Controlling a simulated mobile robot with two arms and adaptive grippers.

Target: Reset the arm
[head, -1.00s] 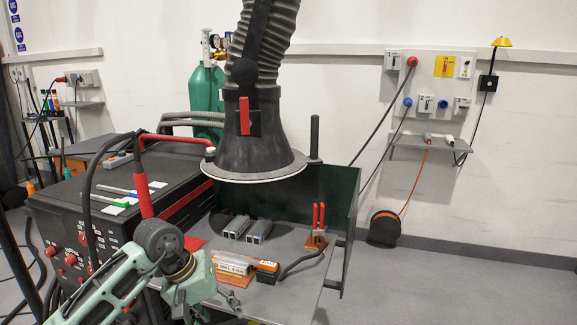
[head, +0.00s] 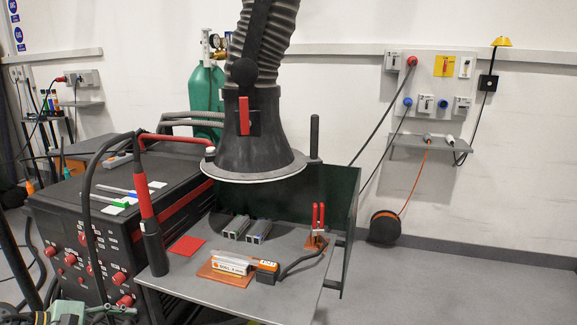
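My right arm and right gripper are out of view. No part of my arms is over the grey work table (head: 180,284).
On the table are a red square (head: 187,246), grey metal blocks (head: 258,232), an orange-and-white packet (head: 231,266) and a red-handled clamp (head: 318,220). A black-and-red torch (head: 148,220) stands at its left. A black extraction hood (head: 250,135) hangs above. A black machine (head: 75,230) stands left.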

